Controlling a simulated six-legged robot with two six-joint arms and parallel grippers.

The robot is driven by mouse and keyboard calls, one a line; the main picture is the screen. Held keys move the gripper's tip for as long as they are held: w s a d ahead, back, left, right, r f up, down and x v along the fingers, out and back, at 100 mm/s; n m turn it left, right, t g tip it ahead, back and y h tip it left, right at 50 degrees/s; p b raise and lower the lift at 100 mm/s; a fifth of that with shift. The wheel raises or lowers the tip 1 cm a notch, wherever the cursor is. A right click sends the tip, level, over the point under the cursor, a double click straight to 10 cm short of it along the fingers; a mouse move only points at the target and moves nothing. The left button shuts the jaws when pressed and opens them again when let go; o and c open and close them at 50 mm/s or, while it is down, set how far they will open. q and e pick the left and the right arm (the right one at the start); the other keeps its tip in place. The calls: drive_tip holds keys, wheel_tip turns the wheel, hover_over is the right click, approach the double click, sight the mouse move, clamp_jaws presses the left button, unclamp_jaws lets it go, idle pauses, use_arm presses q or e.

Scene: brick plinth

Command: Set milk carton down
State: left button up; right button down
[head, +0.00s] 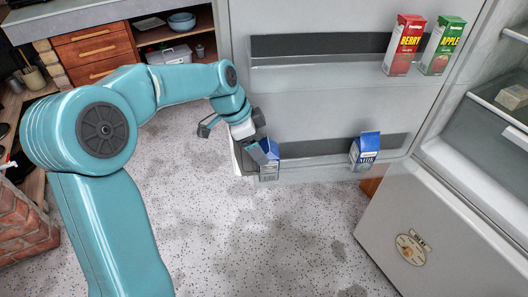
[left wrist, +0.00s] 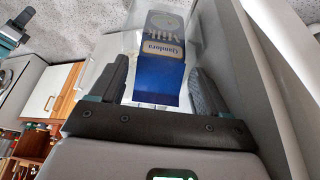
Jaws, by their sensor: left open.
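A blue and white milk carton (head: 270,172) is at the left end of the lower shelf of the open fridge door. My left gripper (head: 262,152) is at this carton and partly covers it. In the left wrist view the carton (left wrist: 160,75) is between the two dark fingers of my left gripper (left wrist: 162,88). The fingers are open, with a gap beside the carton. Whether the carton's base rests on the shelf floor is hard to tell. A second milk carton (head: 365,150) stands upright near the right end of the same shelf. My right gripper is not in view.
The lower door shelf (head: 318,172) has free room between the two cartons. A red berry carton (head: 403,45) and a green apple carton (head: 442,46) stand on the upper door shelf (head: 320,75). The fridge body (head: 420,225) is at the right. Wooden drawers (head: 93,52) are at the back left.

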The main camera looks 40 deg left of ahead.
use_arm(q)
drive_tip(key=p+v, duration=0.1)
drive_tip(key=v, duration=0.6)
drive_tip(key=shift+r, duration=0.2)
drive_tip(key=shift+s, duration=0.1)
